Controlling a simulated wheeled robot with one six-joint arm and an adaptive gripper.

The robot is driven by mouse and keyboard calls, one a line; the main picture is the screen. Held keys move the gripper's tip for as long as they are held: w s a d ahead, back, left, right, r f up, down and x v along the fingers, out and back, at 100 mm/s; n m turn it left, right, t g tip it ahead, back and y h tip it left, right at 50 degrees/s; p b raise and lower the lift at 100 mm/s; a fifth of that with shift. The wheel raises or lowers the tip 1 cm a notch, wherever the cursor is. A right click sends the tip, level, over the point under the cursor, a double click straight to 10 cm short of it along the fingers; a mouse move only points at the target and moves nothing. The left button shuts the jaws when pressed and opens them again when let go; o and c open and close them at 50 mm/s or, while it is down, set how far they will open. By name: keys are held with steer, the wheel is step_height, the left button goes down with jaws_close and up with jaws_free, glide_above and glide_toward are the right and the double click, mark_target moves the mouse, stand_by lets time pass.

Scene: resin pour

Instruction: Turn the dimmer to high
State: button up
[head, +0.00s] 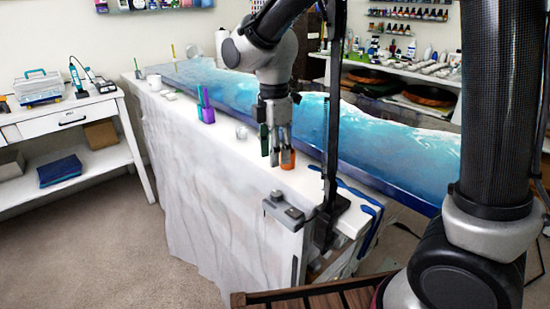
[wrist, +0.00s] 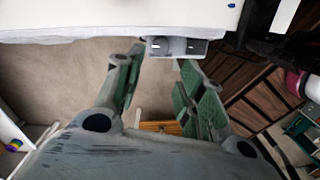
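A small grey box (head: 284,211), which looks like the dimmer, is fixed at the near end of the white-draped table. A darker raised part sits on its top; its setting cannot be read. In the wrist view a grey box (wrist: 178,46), apparently the same one, shows under the white edge, just beyond my fingertips. My gripper (head: 278,163) points down above the table top, behind the box in the head view. In the wrist view my gripper (wrist: 155,66) has its fingers spread, with nothing between them. It appears apart from the box.
A long blue resin slab (head: 370,135) lies along the table. A black upright stand (head: 332,120) rises right of the grey box.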

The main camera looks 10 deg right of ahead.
mark_target(277, 193)
steer(key=shift+o, duration=1.3)
steer(key=f+n, duration=0.2)
steer(key=f, duration=0.1)
steer(key=f+n, duration=0.1)
steer(key=f, duration=0.1)
steer(key=shift+s+d+n+t, duration=0.3)
steer(key=shift+t, duration=0.1)
step_height(277, 193, down, 7)
steer(key=shift+w+f, duration=0.1)
steer(key=shift+c, duration=0.3)
